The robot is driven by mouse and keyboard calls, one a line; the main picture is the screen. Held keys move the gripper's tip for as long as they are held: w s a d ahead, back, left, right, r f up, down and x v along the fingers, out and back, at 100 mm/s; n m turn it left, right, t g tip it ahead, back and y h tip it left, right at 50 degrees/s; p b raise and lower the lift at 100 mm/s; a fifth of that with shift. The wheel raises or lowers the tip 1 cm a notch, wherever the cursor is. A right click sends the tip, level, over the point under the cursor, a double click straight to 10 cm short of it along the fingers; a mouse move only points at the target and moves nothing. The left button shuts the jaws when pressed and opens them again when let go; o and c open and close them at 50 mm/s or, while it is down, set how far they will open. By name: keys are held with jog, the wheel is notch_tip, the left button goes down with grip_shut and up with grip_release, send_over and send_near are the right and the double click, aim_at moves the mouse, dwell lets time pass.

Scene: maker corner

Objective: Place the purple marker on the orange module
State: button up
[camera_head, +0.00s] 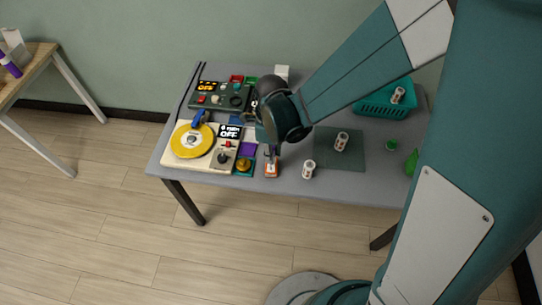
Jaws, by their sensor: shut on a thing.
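My gripper (270,152) points down near the front edge of the grey table, right of the cream board. It is shut on a small, dark, slim thing, which I take for the purple marker; the fingers hide most of it. Directly below the fingertips is the small orange module (271,171), with some white on it. At this size I cannot tell whether the held thing touches the module or is just above it.
A can (309,169) stands close right, another (341,141) on a dark mat (325,158). A teal basket (371,105) is behind right.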

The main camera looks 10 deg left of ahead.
jog(key=shift+f, duration=0.85)
jog(key=shift+f, duration=0.15)
jog(key=o, duration=0.8)
jog(key=shift+r+p, duration=0.8)
jog(key=shift+r, duration=5.35)
jog(key=shift+d, duration=0.1)
